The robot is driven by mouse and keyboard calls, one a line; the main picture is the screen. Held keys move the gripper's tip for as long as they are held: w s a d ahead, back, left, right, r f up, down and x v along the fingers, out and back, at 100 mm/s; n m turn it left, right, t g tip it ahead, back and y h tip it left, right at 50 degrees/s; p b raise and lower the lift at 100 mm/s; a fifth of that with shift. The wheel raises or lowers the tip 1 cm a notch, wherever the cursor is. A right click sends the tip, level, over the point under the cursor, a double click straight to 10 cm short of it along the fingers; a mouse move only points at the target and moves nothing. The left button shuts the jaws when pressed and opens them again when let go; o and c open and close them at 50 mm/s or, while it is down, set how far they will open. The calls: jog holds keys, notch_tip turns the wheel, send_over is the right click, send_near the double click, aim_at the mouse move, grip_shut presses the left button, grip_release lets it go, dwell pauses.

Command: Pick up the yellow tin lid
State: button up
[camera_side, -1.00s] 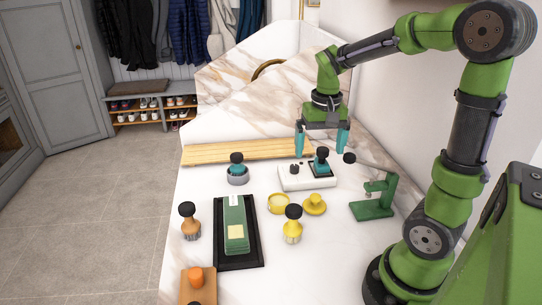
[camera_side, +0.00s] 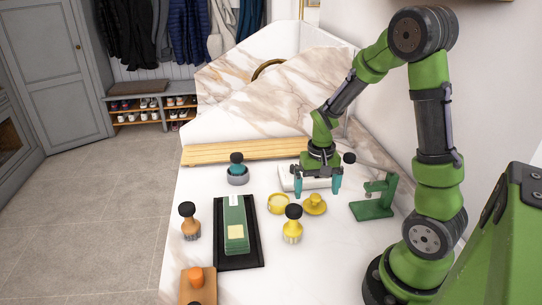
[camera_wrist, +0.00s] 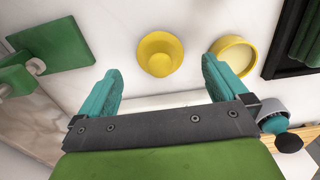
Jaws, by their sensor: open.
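The yellow tin lid (camera_side: 314,204) lies on the white marble bench, a round disc with a raised middle. In the wrist view the lid (camera_wrist: 160,54) shows ahead of the gap between the fingers, roughly centred. A shallow yellow open tin (camera_side: 278,203) stands just left of it; it also shows in the wrist view (camera_wrist: 233,70). My gripper (camera_side: 317,191) has teal fingers pointing down, spread apart and empty, above and just behind the lid. In the wrist view my gripper (camera_wrist: 160,66) shows nothing held between the fingers.
A yellow brush (camera_side: 293,224) with a black knob stands in front of the lid. A green stand (camera_side: 373,205) is to the right. A black tray (camera_side: 251,257) with green boxes lies left. A white device (camera_side: 287,180) is partly hidden behind my gripper.

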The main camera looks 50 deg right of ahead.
aim_at(316, 196)
notch_tip(316, 196, down, 4)
jog(key=shift+f, duration=0.1)
jog(key=c, duration=1.1)
